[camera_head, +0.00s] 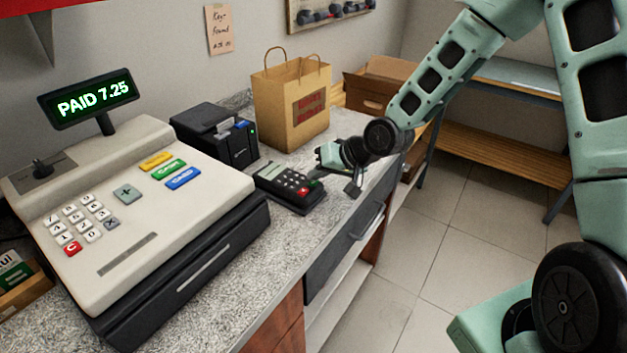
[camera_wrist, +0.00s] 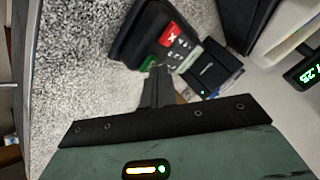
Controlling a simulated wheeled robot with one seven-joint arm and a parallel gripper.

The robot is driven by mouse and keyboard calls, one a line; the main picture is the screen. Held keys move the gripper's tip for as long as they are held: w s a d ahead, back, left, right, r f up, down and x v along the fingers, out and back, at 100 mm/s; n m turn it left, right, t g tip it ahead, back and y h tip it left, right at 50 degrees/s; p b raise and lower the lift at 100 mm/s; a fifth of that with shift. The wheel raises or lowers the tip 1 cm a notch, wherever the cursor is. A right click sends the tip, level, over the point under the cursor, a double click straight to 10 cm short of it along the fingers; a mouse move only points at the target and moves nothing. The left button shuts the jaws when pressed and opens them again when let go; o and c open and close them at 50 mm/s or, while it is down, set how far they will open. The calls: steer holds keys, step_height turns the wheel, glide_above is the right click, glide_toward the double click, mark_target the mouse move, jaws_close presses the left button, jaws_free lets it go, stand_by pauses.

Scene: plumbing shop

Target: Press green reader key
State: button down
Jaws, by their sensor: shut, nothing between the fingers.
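The dark card reader (camera_head: 290,188) lies on the speckled counter, right of the cash register, with its keypad facing up. In the wrist view the reader (camera_wrist: 133,40) shows a red X key (camera_wrist: 170,36) and a green key (camera_wrist: 148,61). My gripper (camera_wrist: 158,69) is shut and empty, its narrow dark fingertips right at the green key and partly over it. I cannot tell whether they touch it.
A cash register (camera_head: 130,215) with a display (camera_head: 92,98) reading "PAID 7.25" stands at left. A black printer (camera_head: 215,135) and a paper bag (camera_head: 292,105) stand behind the reader. The counter (camera_head: 285,245) is bare in front of the reader.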

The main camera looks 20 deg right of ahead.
steer(key=shift+r+p, duration=0.4)
steer(key=shift+r, duration=0.1)
step_height(320, 180, up, 6)
steer(key=p, duration=0.5)
steer(key=shift+p, duration=0.35)
stand_by(0.4)
steer(key=s+a+r+n+g+h+b, duration=0.1)
steer(key=s+a+r+n+g+h, duration=0.1)
steer(key=s, duration=0.8)
steer(key=s+a+r+n+g+h+b, duration=0.1)
steer(key=s+a+r+n+g+b, duration=0.1)
steer(key=s, duration=0.9)
steer(key=s+a+r+n+g+h+b, duration=0.2)
steer(key=s+a+n, duration=0.1)
steer(key=s, duration=0.8)
steer(key=shift+s+r+n+g+h, duration=0.3)
steer(key=shift+r+n+g, duration=0.1)
steer(key=shift+n, duration=0.3)
